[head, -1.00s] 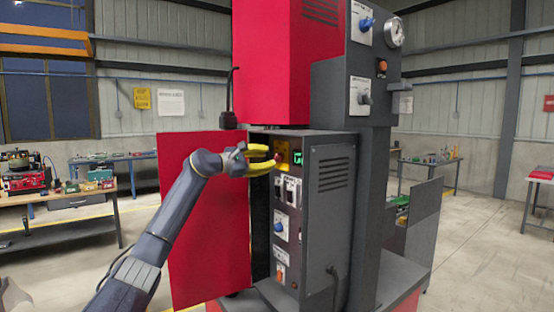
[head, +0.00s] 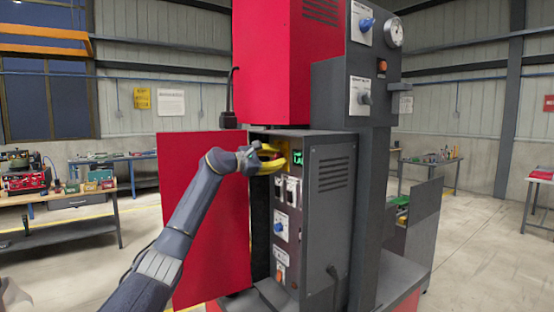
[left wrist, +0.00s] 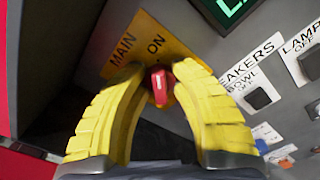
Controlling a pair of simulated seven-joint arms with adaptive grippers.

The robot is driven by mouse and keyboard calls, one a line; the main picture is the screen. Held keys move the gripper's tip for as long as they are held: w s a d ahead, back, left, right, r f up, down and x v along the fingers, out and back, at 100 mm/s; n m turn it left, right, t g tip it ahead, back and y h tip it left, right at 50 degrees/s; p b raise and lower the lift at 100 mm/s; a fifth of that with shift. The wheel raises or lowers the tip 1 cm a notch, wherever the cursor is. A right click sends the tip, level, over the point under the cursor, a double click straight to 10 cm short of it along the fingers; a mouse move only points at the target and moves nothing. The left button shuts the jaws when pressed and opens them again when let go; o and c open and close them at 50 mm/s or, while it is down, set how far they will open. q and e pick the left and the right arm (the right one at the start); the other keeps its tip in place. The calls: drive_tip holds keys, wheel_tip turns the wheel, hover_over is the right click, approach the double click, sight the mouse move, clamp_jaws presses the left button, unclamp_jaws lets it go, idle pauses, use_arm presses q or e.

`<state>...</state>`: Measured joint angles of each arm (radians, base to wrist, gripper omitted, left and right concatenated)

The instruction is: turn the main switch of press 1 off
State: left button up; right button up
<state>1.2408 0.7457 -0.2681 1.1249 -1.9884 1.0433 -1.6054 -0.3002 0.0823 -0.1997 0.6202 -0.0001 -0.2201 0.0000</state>
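The main switch is a red knob (left wrist: 160,86) on a yellow plate (left wrist: 150,42) marked MAIN and ON, seen in the left wrist view. My left gripper (left wrist: 159,70) has its two yellow fingers around the knob, one on each side. Narrow gaps seem to show beside the knob, so the fingers look open; contact is unclear. In the head view my left gripper (head: 284,164) is at the upper front of the grey control box (head: 329,205) and hides the knob there. My right gripper is not in view.
A green display (head: 298,159) sits beside the gripper. Below are small labelled switches, a blue knob (head: 278,227) and an orange switch (head: 280,273). The open red door (head: 205,245) stands left of the box, behind my arm. The grey column (head: 372,160) rises to the right.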

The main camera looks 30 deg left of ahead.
use_arm(q)
clamp_jaws()
drive_tip(key=shift+n, duration=0.3)
drive_tip(key=n, duration=0.2)
drive_tip(key=shift+r+n, duration=0.1)
drive_tip(key=shift+n, duration=0.3)
drive_tip(key=n, duration=0.4)
drive_tip(key=shift+n, duration=0.3)
drive_tip(key=n, duration=0.5)
drive_tip(key=shift+a+r, duration=0.1)
drive_tip(key=n, duration=0.4)
drive_tip(key=shift+r+n, duration=0.1)
drive_tip(key=shift+n, duration=0.2)
drive_tip(key=shift+a+n, duration=0.1)
drive_tip(key=shift+n, duration=0.2)
